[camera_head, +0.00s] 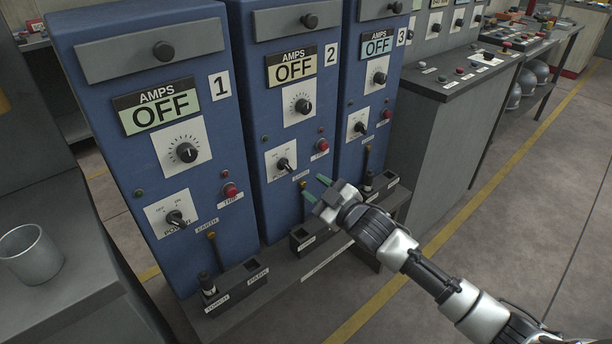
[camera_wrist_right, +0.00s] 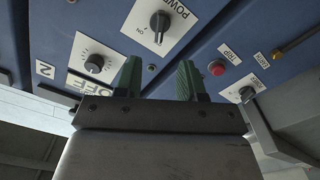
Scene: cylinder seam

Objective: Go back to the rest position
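My right gripper (camera_head: 317,188) is open and empty in front of the lower part of blue cabinet 2 (camera_head: 262,120), close to its power switch and red trip button (camera_head: 322,145). In the right wrist view the two green fingers (camera_wrist_right: 159,80) stand apart with nothing between them. The power knob (camera_wrist_right: 160,22) and the red trip button (camera_wrist_right: 216,68) show beyond them. Whether the fingers touch the panel I cannot tell. My left gripper is in neither view.
Blue cabinets 1 (camera_head: 80,100) and 3 (camera_head: 346,90) flank cabinet 2, all with displays reading OFF. A low grey ledge (camera_head: 318,262) runs along their front. A metal cup (camera_head: 30,258) stands on a dark bench at left. A grey console (camera_head: 440,130) stands at right. The floor (camera_head: 480,230) is open.

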